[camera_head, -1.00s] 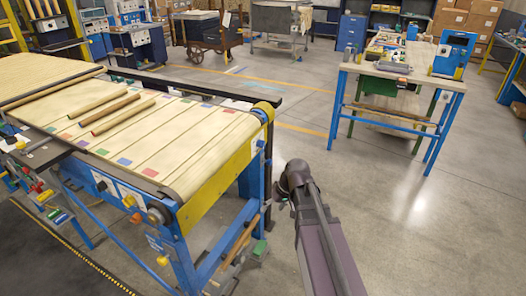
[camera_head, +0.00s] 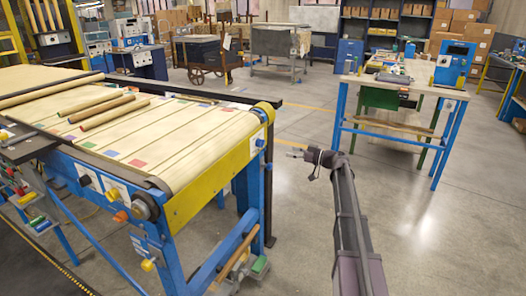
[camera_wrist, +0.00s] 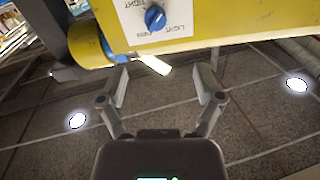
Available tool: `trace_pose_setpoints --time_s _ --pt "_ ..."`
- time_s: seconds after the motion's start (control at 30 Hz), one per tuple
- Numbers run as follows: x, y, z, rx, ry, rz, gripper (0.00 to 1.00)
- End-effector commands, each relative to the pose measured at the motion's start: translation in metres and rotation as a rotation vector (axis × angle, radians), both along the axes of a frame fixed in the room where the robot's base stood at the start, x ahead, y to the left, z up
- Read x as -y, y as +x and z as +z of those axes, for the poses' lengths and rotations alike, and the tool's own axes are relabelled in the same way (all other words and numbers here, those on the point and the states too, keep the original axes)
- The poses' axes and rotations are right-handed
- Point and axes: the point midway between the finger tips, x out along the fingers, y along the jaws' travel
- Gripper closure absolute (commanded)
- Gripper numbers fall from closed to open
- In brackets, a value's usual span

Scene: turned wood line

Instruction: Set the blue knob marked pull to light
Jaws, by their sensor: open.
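The blue knob (camera_wrist: 155,18) sits on a white label plate (camera_wrist: 178,30) on a yellow panel (camera_wrist: 235,22) in the wrist view. The plate's lettering appears inverted; one word reads LIGHT. The knob's pointer setting is too small to tell. My gripper (camera_wrist: 161,82) is open and empty, with its fingers apart below the panel and clear of the knob. In the head view, my gripper (camera_head: 294,153) points left, right of the yellow-sided conveyor end (camera_head: 215,180). A small blue knob-like part (camera_head: 259,142) shows there; I cannot tell if it is the same knob.
A pale-tipped handle (camera_wrist: 154,64) juts below the panel between my fingers in the wrist view. Wooden rods (camera_head: 112,112) lie on the conveyor. Other knobs, including an orange one (camera_head: 121,216), line its blue frame. A workbench (camera_head: 400,85) stands right; floor between is clear.

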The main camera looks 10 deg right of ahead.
Motion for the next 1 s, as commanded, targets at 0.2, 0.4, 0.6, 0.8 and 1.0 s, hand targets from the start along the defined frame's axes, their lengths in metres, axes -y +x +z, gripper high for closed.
trace_pose_setpoints --time_s 0.2,0.4,0.6,0.8,1.0 --pt "0.006 0.004 0.002 0.027 0.009 -0.010 0.16" --pt "0.005 0.004 0.002 0.025 0.009 -0.009 0.16" --pt "0.001 0.006 0.002 0.024 0.009 -0.007 0.16" --pt "-0.011 0.016 0.002 0.023 0.008 -0.005 0.16" --pt "-0.033 0.032 0.002 0.023 0.008 -0.005 0.16"
